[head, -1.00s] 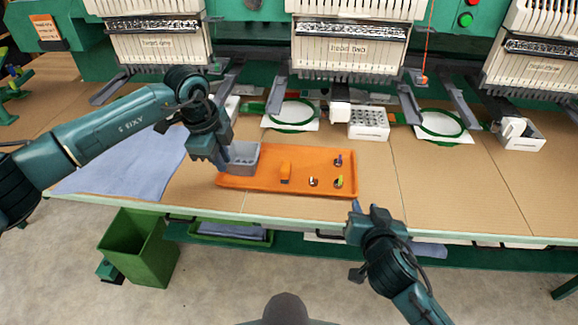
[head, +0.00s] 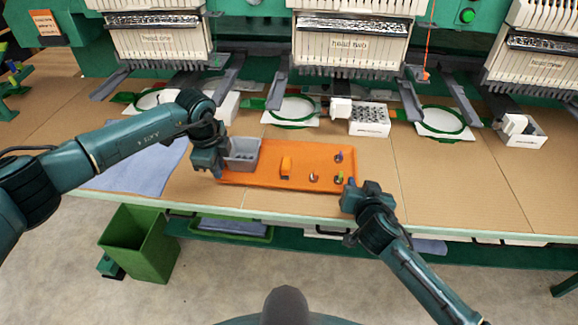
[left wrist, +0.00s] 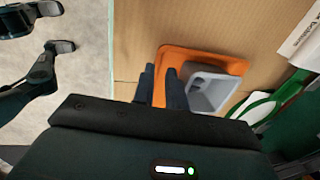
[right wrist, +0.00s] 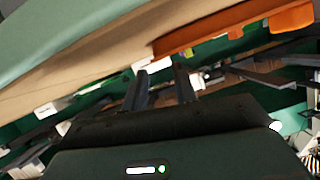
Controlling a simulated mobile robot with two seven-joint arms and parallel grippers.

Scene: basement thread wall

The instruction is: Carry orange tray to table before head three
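The orange tray (head: 265,177) lies flat on the table before head two (head: 355,45). It carries a grey bin (head: 243,150) at its left end, an orange block (head: 286,166) and several small items at its right end. My left gripper (head: 217,174) is at the tray's left end; in the left wrist view its fingers (left wrist: 161,85) are close together with the tray's orange edge between them. My right gripper (head: 350,187) is beside the tray's right front corner; its fingers (right wrist: 160,82) are apart and empty in the right wrist view. Head three (head: 541,66) is at the right.
The table before head three (head: 490,205) is bare cardboard-brown. Green hoops (head: 440,122) and white boxes (head: 369,119) stand along the back under the machine arms. A blue cloth (head: 140,165) lies left of the tray. A green bin (head: 140,245) stands on the floor.

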